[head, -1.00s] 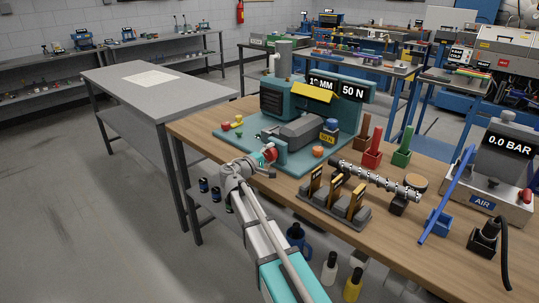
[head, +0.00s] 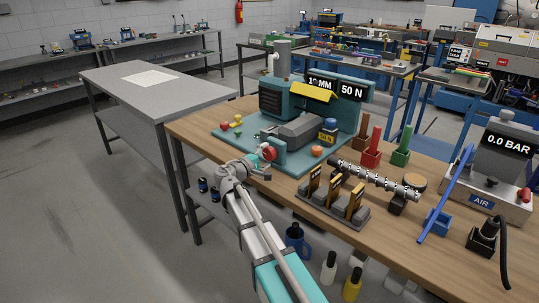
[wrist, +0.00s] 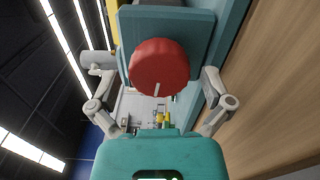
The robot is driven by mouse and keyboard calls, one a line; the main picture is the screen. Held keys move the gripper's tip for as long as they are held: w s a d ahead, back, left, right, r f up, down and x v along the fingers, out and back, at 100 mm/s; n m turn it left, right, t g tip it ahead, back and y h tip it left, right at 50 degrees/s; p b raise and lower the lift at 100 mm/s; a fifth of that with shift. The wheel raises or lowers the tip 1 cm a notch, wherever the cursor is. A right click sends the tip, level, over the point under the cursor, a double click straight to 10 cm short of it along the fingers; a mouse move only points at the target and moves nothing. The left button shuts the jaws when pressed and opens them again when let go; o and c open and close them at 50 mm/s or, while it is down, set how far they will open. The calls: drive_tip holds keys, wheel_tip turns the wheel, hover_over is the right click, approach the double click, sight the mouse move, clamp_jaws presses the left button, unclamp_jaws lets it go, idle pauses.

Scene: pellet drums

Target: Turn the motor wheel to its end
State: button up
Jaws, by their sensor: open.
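The motor wheel is a red round knob (wrist: 159,65) on a teal block, with a short white mark at its lower edge in the wrist view. In the head view the red wheel (head: 269,153) shows at the near side of the teal machine (head: 283,160). My gripper (wrist: 155,76) is open, with one grey finger on each side of the wheel. Gaps show between the fingers and the wheel's rim, so it does not hold it. In the head view my gripper (head: 260,163) is beside the wheel and partly overlaps it.
The machine stands on a wooden bench (head: 445,228) and carries "MM" and "50 N" displays (head: 337,88). To the right are a grey rack with upright pieces (head: 334,206), a camshaft (head: 377,180) and an air unit (head: 500,165). A grey table (head: 125,90) stands left.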

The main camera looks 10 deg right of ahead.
drive_tip(key=v, duration=1)
drive_tip(key=shift+s+a, duration=0.1)
drive_tip(key=shift+s, duration=0.05)
